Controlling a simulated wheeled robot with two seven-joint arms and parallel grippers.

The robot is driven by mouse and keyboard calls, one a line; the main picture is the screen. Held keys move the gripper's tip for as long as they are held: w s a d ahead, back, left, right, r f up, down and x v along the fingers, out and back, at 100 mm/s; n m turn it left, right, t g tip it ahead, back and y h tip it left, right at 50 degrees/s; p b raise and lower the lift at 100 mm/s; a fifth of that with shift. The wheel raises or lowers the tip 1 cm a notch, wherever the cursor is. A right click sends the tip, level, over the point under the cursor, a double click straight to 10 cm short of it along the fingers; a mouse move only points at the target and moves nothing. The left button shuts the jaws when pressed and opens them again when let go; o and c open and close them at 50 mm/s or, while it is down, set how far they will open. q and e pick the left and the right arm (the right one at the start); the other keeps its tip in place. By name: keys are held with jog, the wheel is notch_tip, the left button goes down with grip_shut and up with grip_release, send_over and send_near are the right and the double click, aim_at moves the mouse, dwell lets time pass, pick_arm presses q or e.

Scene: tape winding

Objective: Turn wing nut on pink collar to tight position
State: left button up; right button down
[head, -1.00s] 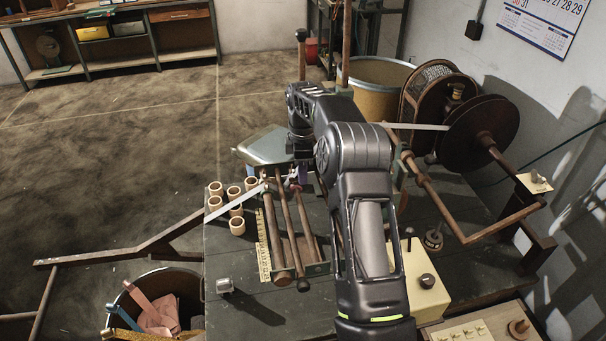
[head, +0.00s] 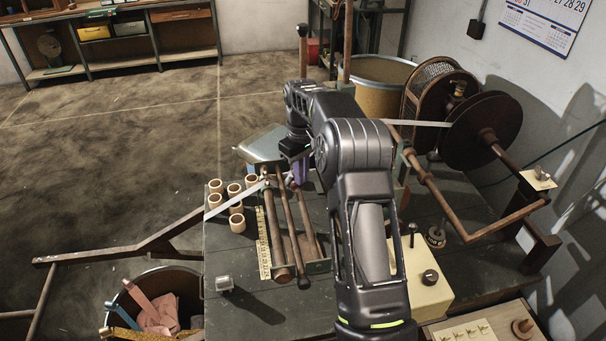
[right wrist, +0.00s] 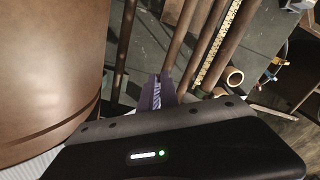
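My right gripper (head: 297,174) has purple fingers and points down at the far end of the brown rollers on the bench. Its fingers (right wrist: 157,92) show close together in the right wrist view, with a pale striped patch between them. I cannot tell whether they are shut or hold anything. The brown rollers (head: 281,240) run toward the front of the bench, and a pale tape strip (head: 232,202) reaches their far end. I cannot make out the pink collar or its wing nut; my right arm and gripper cover part of that area. My left gripper is not in view.
Several cardboard cores (head: 237,223) stand left of the rollers beside a yellow ruler (head: 263,245). A large dark reel (head: 482,132) and a bent brown bar (head: 500,225) stand right. A cream control box (head: 432,295) is at the front right. A bin (head: 185,280) stands front left.

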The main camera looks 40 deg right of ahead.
jog(key=m, duration=0.2)
jog(key=a+m, duration=0.1)
jog(key=shift+w+m, duration=0.25)
jog(key=shift+m, duration=0.05)
jog(key=shift+w+a+m, duration=0.1)
jog(key=shift+m, duration=1.1)
jog(key=c, duration=1.5)
grip_release()
jog(key=shift+w, duration=0.1)
notch_tip(320, 180, up, 8)
jog(key=shift+f, duration=0.1)
